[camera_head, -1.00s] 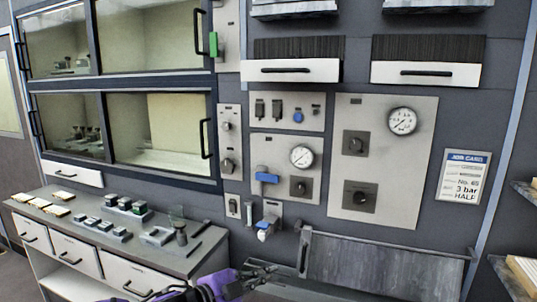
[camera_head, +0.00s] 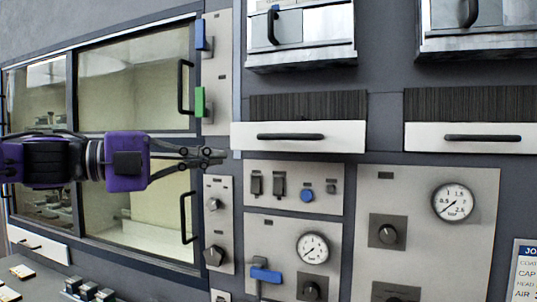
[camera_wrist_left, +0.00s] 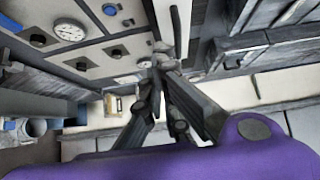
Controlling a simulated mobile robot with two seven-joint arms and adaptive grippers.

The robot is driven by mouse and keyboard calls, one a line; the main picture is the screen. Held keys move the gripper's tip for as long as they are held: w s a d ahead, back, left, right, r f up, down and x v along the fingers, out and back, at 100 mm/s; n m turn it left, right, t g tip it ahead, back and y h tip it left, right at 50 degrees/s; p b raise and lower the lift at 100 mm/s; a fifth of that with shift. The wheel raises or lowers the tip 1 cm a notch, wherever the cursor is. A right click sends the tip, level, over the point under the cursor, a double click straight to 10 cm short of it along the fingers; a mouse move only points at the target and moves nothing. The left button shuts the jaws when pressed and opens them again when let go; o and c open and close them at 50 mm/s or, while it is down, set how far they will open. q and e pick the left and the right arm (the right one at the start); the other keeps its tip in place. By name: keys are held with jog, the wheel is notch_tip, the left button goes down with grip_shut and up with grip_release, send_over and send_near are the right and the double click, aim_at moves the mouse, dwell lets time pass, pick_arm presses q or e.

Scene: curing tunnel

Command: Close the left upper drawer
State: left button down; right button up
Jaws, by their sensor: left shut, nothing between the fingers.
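The left upper drawer (camera_head: 300,145) has a white front with a black bar handle, below a black ribbed panel. Its front reaches further left than the panel, so it seems to stand out a little from the wall. My left gripper (camera_head: 222,157) comes in from the left, shut and empty, its tips just left of and below the drawer's lower left corner. I cannot tell the depth gap. In the left wrist view its fingers (camera_wrist_left: 160,60) point along the grey panels; I cannot single out the drawer there. My right gripper is not in view.
A similar white drawer (camera_head: 470,146) is to the right. Metal-fronted chambers (camera_head: 300,35) are above. Below are switches and a gauge (camera_head: 312,248). Behind my left arm is a glazed cabinet (camera_head: 140,85) with black handles. A green-and-blue latch panel (camera_head: 217,75) is above my gripper.

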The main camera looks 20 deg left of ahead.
aim_at(302, 136)
pick_arm(q)
jog(key=b+x, duration=0.7)
jog(key=x, duration=0.5)
jog(key=shift+w+a+r, duration=0.2)
jog(key=shift+w+a, duration=0.05)
jog(key=shift+w, duration=0.1)
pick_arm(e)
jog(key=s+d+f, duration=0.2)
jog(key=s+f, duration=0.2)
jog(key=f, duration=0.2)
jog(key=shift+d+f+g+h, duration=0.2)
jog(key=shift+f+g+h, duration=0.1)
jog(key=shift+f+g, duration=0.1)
pick_arm(q)
jog(key=shift+w+r, duration=0.1)
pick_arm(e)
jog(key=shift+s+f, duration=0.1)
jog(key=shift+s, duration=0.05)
